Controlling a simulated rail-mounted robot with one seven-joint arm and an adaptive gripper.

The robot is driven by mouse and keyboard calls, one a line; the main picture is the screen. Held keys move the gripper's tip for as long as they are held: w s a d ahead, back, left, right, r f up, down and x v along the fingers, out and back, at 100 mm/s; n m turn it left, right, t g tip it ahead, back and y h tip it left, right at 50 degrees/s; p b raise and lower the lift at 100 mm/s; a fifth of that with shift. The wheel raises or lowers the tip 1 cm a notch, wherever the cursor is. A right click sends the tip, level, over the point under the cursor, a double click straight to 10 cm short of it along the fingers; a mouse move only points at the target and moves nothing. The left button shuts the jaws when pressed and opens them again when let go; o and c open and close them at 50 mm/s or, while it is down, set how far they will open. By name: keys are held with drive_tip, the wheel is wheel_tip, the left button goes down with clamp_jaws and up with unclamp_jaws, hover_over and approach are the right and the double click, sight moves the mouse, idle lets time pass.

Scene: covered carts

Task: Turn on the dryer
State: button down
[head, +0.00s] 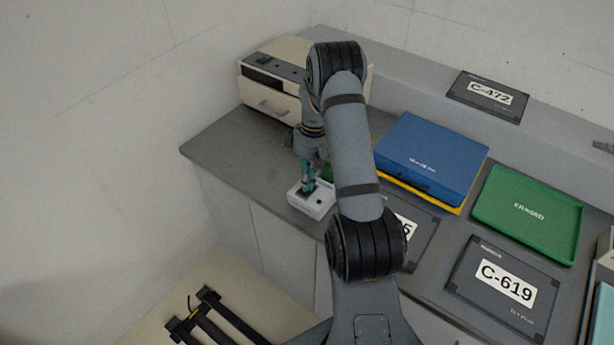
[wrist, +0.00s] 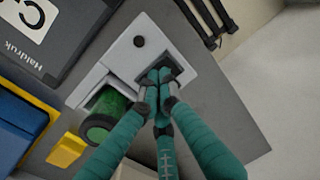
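A small white device (head: 312,205), which I take to be the dryer, sits near the front left edge of the grey counter. In the wrist view the white device (wrist: 124,54) has a round black knob (wrist: 139,41) and a dark square recess (wrist: 183,68). A green cylinder (wrist: 104,118) lies in a slot on its side. My gripper (head: 309,185) points down over the device, its teal fingers close together. In the wrist view the fingertips of my gripper (wrist: 161,76) are at the dark recess and cover part of it. I cannot tell whether they touch it.
A cream machine (head: 273,103) stands at the back left. A blue case (head: 430,155) lies on a yellow one, right of my arm. A green tray (head: 528,215) and a dark C-619 case (head: 503,287) lie farther right. Black rails (head: 215,322) are below the counter.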

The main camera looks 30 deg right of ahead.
drive_tip(key=shift+d+r+p, duration=0.15)
drive_tip(key=shift+r+p, duration=0.15)
drive_tip(key=shift+r, duration=0.1)
wheel_tip(320, 180, up, 13)
drive_tip(key=d, duration=0.1)
drive_tip(key=shift+w+p, duration=0.3)
drive_tip(key=shift+w, duration=0.05)
drive_tip(key=shift+d, duration=0.1)
